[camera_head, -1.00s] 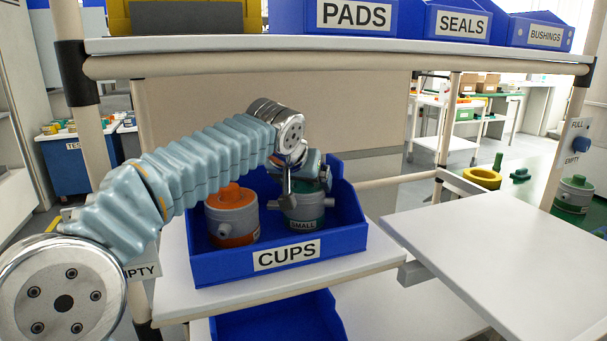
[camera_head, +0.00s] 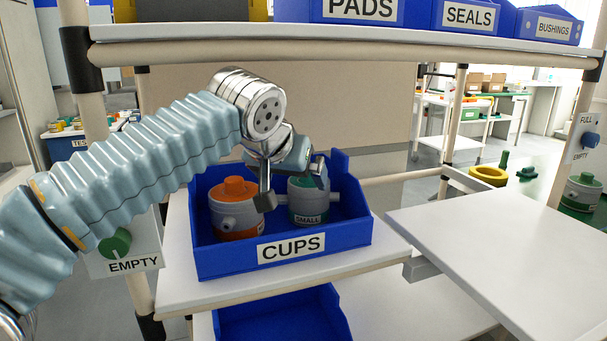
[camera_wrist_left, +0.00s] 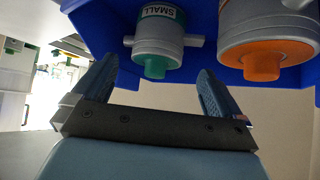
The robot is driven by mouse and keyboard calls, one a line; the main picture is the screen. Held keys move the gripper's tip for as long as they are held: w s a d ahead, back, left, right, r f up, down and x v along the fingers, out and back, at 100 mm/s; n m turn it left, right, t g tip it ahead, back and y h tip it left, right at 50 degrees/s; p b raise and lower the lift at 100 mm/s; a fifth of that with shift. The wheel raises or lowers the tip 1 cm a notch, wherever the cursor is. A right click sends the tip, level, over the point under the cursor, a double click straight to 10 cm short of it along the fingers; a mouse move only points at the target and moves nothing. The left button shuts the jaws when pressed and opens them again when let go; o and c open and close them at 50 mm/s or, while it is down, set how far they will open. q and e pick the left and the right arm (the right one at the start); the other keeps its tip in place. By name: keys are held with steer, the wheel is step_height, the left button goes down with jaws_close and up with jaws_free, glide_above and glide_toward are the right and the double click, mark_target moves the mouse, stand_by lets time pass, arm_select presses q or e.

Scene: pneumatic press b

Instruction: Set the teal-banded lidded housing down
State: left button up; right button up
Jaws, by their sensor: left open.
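The teal-banded lidded housing (camera_head: 308,206), grey with a label reading SMALL, stands upright in the right part of the blue CUPS bin (camera_head: 215,262). In the left wrist view the housing (camera_wrist_left: 158,38) appears upside down, its teal knob beyond the gap between the fingers. My left gripper (camera_head: 291,184) is open and empty, above and in front of the housing, partly covering it in the head view. The wrist view shows its two fingers apart with nothing between them. My right gripper is not in view.
An orange-banded housing (camera_head: 236,212) stands left of the teal one in the same bin, and also shows in the wrist view (camera_wrist_left: 266,48). A shelf (camera_head: 350,36) with labelled bins crosses above. A bare white tabletop (camera_head: 490,255) is at the right.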

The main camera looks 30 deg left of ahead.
arm_select(q)
steer(key=s, duration=0.3)
steer(key=s+d, duration=0.1)
steer(key=s, duration=0.1)
steer(key=shift+s+d+b, duration=0.15)
steer(key=shift+s+b, duration=0.2)
steer(key=shift+s, duration=0.05)
stand_by(1.0)
